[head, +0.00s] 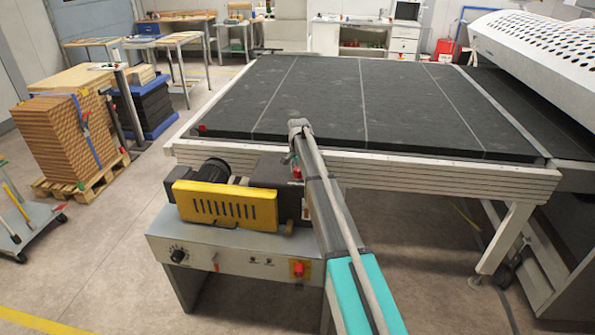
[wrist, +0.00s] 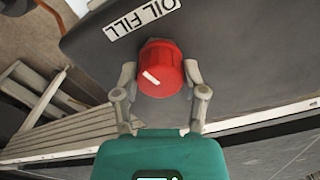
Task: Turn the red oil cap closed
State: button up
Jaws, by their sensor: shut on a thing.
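The red oil cap (wrist: 160,69) shows in the wrist view as a round ribbed knob with a white mark pointing to the upper left. It sits on a dark grey housing below a white "OIL FILL" label (wrist: 145,17). My gripper (wrist: 159,80) has one finger on each side of the cap and is shut on it. In the head view a small bit of the red cap (head: 297,173) shows beside my arm, on the dark housing of the machine. My arm hides most of the area around it there.
A yellow slotted guard (head: 224,205) and a black motor (head: 214,169) stand left of the cap. A grey control panel (head: 235,262) with a dial and red knobs is below. A large dark conveyor bed (head: 345,100) lies behind.

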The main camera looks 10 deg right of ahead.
jog(key=shift+w+m, duration=0.2)
jog(key=shift+m, duration=1.4)
jog(key=o, duration=1.1)
jog(key=shift+o, duration=0.2)
jog(key=shift+s, duration=0.1)
